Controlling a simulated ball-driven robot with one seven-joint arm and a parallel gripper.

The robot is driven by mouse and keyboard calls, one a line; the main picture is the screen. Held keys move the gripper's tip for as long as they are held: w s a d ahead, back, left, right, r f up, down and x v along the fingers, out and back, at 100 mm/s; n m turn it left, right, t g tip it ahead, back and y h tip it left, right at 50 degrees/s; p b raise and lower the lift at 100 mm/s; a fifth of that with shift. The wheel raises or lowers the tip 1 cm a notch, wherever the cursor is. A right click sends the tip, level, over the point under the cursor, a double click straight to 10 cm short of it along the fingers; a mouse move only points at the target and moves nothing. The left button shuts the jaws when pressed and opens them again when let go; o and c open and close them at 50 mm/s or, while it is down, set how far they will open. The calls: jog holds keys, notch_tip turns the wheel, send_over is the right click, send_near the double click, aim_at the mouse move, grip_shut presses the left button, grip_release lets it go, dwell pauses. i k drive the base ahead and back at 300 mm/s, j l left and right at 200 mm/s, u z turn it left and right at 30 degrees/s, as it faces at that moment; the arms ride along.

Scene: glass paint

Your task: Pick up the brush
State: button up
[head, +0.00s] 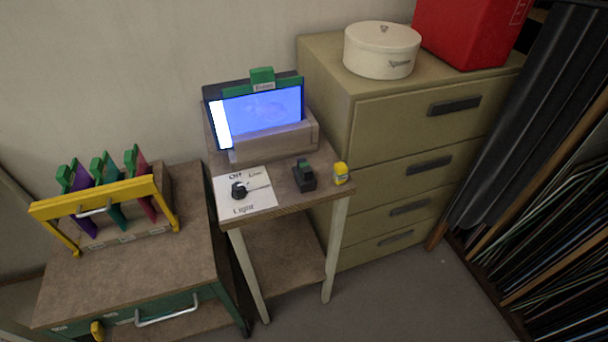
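I cannot make out a clear brush. A small dark object with a green top (304,175) stands near the front right of the narrow table (290,207); I cannot tell whether it is a brush or a holder. A small yellow jar (340,173) with a pale label stands just right of it, at the table's right edge. My gripper is not in view.
A lit blue panel (262,112) stands in a wooden holder (275,141) behind a white card with a black knob (239,190). A yellow rack (105,196) stands on the left bench. A drawer cabinet (400,165) is close on the right.

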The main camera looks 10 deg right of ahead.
aim_at(303, 175)
jog(key=i+u, duration=0.35)
jog(key=i, duration=0.55)
